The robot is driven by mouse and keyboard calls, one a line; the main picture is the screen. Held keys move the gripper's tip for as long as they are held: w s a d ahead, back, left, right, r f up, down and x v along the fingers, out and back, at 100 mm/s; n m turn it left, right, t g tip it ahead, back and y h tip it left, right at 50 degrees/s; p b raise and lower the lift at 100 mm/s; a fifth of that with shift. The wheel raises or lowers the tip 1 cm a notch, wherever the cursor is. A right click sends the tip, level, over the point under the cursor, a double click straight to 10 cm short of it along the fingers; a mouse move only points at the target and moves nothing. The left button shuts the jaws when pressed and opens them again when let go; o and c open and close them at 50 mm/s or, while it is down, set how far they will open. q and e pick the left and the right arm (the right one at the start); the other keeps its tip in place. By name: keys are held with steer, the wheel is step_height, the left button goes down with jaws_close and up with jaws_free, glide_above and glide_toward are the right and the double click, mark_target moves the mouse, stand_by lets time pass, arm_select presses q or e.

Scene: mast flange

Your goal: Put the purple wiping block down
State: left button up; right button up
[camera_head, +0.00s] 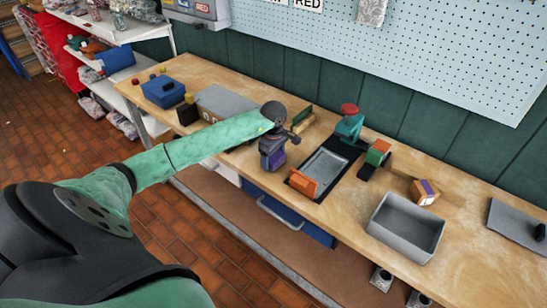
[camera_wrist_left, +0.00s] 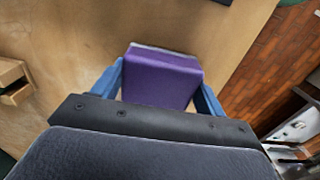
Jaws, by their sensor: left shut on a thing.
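The purple wiping block (camera_wrist_left: 163,76) with a pale edge on its far side sits between the two blue fingers of my left gripper (camera_wrist_left: 160,88) in the left wrist view. The gripper is shut on it. In the head view my left gripper (camera_head: 273,158) points down near the front edge of the wooden bench (camera_head: 335,208), and the purple block shows there only as a small patch. Bare wood lies beyond the block in the wrist view. I cannot tell whether the block touches the bench. My right gripper is in neither view.
Right of my left gripper stands a black fixture with a grey tray (camera_head: 326,166) and an orange block (camera_head: 304,183). Further right are a grey bin (camera_head: 406,227), an orange-and-purple box (camera_head: 424,192) and a grey plate (camera_head: 518,225). A blue bin (camera_head: 163,91) stands at the far left.

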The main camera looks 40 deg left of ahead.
mark_target(274, 155)
arm_select(q)
steer(key=o, duration=1)
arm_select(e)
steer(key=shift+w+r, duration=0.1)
arm_select(q)
steer(key=shift+r, duration=0.55)
steer(key=shift+r+b, duration=0.3)
steer(key=shift+b, duration=0.1)
step_height(274, 155, up, 10)
steer(key=b, duration=0.4)
steer(key=shift+r, duration=0.25)
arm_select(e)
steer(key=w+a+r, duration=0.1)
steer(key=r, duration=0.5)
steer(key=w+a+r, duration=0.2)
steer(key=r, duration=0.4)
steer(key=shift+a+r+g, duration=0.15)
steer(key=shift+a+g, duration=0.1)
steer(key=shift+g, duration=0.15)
